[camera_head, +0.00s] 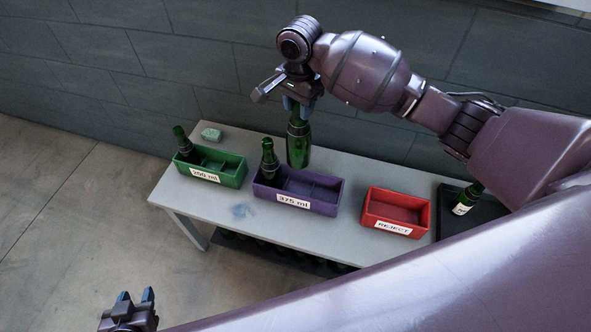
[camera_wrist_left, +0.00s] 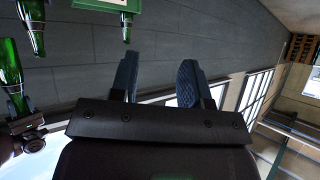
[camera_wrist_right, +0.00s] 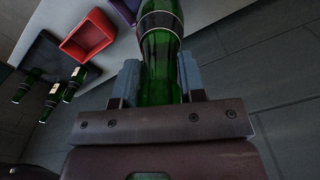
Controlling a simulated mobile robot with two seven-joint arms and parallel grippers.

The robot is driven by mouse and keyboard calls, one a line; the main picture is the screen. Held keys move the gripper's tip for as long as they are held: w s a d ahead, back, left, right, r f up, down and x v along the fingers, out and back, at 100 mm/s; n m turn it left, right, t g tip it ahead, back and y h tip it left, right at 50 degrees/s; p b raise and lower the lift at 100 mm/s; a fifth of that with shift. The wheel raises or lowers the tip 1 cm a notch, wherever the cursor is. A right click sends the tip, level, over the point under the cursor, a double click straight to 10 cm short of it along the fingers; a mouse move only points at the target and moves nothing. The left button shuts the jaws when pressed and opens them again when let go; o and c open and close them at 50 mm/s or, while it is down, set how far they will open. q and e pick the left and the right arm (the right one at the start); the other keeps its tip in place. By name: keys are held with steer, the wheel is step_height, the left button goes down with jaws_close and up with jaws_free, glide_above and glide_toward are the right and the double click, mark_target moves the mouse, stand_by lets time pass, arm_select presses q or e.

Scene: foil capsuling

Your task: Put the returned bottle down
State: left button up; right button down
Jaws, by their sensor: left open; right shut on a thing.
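In the right wrist view the same bottle (camera_wrist_right: 158,60) sits between the fingers (camera_wrist_right: 160,85). The purple crate holds another green bottle (camera_head: 268,160) at its left end; its right part looks empty. My left gripper (camera_head: 136,300) is open and empty at the lower left, away from the table. In the left wrist view its fingers (camera_wrist_left: 157,82) stand apart with nothing between them.
An empty red REJECT crate (camera_head: 398,212) stands right. A dark tray (camera_head: 450,215) with a labelled bottle (camera_head: 466,200) is farther right.

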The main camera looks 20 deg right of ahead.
mark_target(299, 142)
step_height(299, 142, down, 12)
steer(key=shift+r+b, duration=0.1)
steer(key=shift+b, duration=1.05)
steer(key=shift+f, duration=0.55)
step_height(299, 142, down, 5)
steer(key=shift+r+b, duration=0.1)
steer(key=shift+b, duration=0.7)
steer(key=shift+f, duration=0.3)
arm_select(q)
steer(key=f, duration=0.3)
steer(key=shift+s+d+f, duration=0.1)
steer(key=shift+s+f, duration=0.1)
steer(key=shift+f, duration=0.15)
arm_select(e)
steer(key=c, duration=0.9)
jaws_free()
steer(key=shift+o, duration=1)
arm_select(q)
steer(key=shift+s+f, duration=0.1)
steer(key=shift+f, duration=0.2)
